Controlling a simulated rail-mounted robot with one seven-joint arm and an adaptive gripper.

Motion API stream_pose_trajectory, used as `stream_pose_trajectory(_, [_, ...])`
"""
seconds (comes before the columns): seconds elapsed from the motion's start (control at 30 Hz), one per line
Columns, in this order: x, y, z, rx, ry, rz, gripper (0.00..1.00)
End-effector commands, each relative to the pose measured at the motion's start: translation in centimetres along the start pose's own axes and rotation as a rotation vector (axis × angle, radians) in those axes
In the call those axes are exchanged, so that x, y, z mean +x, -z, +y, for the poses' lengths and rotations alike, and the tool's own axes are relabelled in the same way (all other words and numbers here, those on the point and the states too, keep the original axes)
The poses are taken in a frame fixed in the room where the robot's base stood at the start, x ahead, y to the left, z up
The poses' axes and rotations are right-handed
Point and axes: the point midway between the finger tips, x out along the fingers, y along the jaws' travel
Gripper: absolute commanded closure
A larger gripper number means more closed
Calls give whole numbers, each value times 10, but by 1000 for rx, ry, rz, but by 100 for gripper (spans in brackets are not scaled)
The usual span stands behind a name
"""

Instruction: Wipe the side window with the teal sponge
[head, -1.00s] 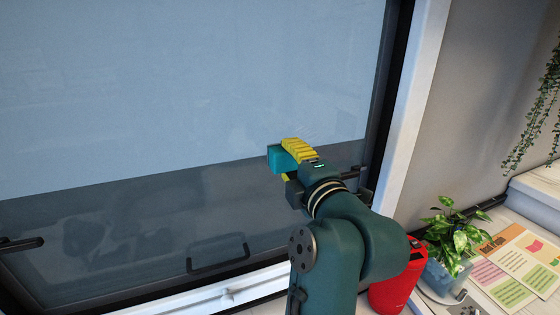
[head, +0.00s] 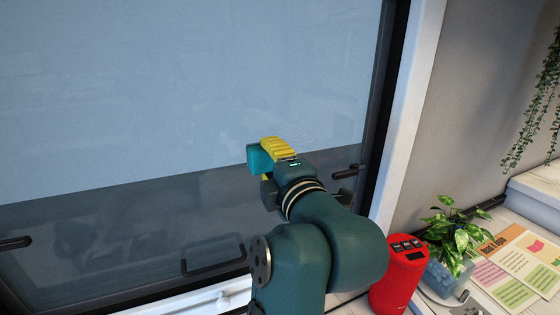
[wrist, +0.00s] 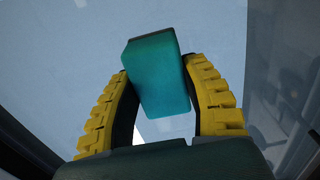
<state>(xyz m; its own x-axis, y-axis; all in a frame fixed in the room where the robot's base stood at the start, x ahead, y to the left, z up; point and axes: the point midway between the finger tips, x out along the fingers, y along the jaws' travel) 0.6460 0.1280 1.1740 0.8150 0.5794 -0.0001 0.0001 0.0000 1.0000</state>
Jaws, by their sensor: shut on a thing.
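The teal sponge (head: 254,158) is held in my gripper (head: 263,157), in front of the side window (head: 180,90). In the wrist view the sponge (wrist: 158,75) sits between the two yellow ribbed fingers (wrist: 160,95), slightly tilted, with its far end beyond the fingertips. My gripper is shut on it. In the head view the sponge is near the lower right part of the pane. I cannot tell whether it touches the glass. Faint streaky marks (head: 295,133) show on the pane just right of the fingers.
A dark frame (head: 385,90) and white trim (head: 415,110) edge the window. A black handle (head: 212,262) and latches (head: 345,172) sit along its lower part. A red speaker-like cylinder (head: 398,280), a potted plant (head: 455,235) and papers (head: 515,260) stand on the counter at right.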

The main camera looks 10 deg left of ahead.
Motion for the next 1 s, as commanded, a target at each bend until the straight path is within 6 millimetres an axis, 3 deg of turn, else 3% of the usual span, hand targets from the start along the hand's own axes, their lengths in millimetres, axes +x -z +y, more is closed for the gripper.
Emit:
stream_pose_trajectory(0.73, [1, 61, -2, 1, 0, 4, 82])
stream_pose_trajectory(1.0, [0, 65, 0, 1, 0, 0, 82])
